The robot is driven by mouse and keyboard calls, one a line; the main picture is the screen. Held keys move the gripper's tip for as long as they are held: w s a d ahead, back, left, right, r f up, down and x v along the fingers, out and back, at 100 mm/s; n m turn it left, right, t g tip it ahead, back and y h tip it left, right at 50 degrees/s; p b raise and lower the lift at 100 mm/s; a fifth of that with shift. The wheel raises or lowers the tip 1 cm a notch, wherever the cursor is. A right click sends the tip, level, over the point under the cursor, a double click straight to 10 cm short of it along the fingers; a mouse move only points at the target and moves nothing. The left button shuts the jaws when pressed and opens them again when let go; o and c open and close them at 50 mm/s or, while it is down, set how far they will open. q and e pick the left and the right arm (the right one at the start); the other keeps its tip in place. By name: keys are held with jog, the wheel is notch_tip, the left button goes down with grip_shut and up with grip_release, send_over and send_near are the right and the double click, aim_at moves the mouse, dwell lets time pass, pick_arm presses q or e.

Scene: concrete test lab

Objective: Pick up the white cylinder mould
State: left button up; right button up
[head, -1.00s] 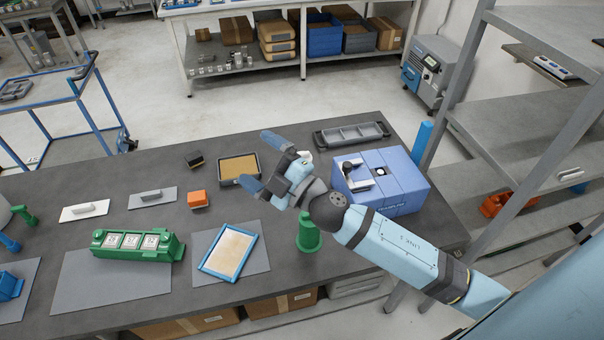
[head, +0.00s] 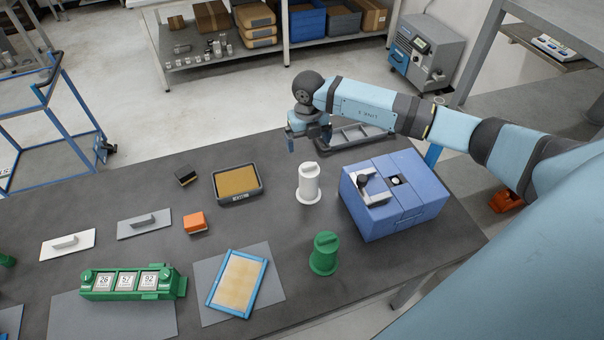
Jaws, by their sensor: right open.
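The white cylinder mould (head: 309,184) stands upright on the dark table, left of the blue box-shaped machine and behind the green cylinder mould (head: 324,254). My right gripper (head: 300,141) is open and empty, behind and above the white mould in the picture, with a finger pointing down. It appears apart from the mould. The arm partly covers the grey tray behind it. My left gripper does not show in the head view.
The blue machine (head: 412,205) stands close to the right of the white mould. A tray of sand-coloured material (head: 238,199) lies to its left. A blue-framed tray (head: 223,283), an orange block (head: 194,222) and a green counter block (head: 128,282) lie farther left.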

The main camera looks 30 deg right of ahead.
aim_at(309, 165)
jog(key=f, duration=0.1)
jog(key=s+f, duration=0.1)
jog(key=f, duration=0.1)
jog(key=shift+s, duration=0.15)
jog(key=f, duration=0.1)
jog(key=f+b, duration=0.1)
jog(key=f, duration=0.2)
jog(key=shift+w+b, duration=0.25)
jog(key=shift+b, duration=0.05)
jog(key=shift+w+f, duration=0.15)
jog(key=shift+f, duration=0.2)
jog(key=shift+f+b, duration=0.2)
jog(key=shift+b, duration=0.15)
jog(key=shift+s+f, duration=0.25)
jog(key=shift+f, duration=0.1)
notch_tip(309, 165, down, 4)
jog(key=b, duration=0.2)
jog(key=shift+b, duration=0.35)
jog(key=shift+f, duration=0.1)
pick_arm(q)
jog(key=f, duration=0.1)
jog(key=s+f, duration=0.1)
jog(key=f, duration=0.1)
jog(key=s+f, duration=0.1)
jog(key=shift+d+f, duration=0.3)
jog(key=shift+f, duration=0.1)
pick_arm(e)
jog(key=shift+r, duration=0.2)
jog(key=c, duration=1.4)
